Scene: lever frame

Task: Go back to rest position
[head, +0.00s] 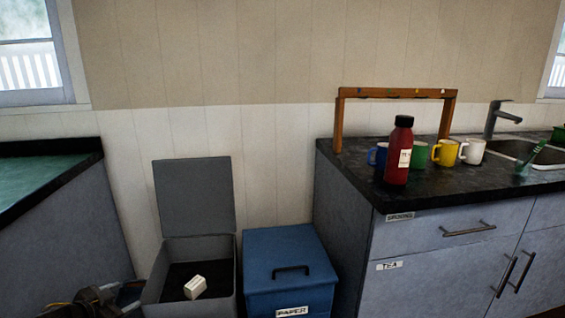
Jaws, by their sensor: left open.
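My left gripper (120,298) shows at the bottom left edge, low in front of the left side of the grey bin (151,292). It is open, and I see nothing between its fingers. Most of the left arm is below the picture. The right gripper is not in view. The grey bin's lid (194,196) stands up, and a small white block (195,287) lies tilted inside on the dark bottom.
A blue bin (289,262) labelled PAPER stands shut beside it. The right counter (350,180) holds a wooden frame (395,92), a red bottle (398,160), several mugs, a tap (493,120) and a green brush (530,156). A dark-topped counter (90,160) bounds the left.

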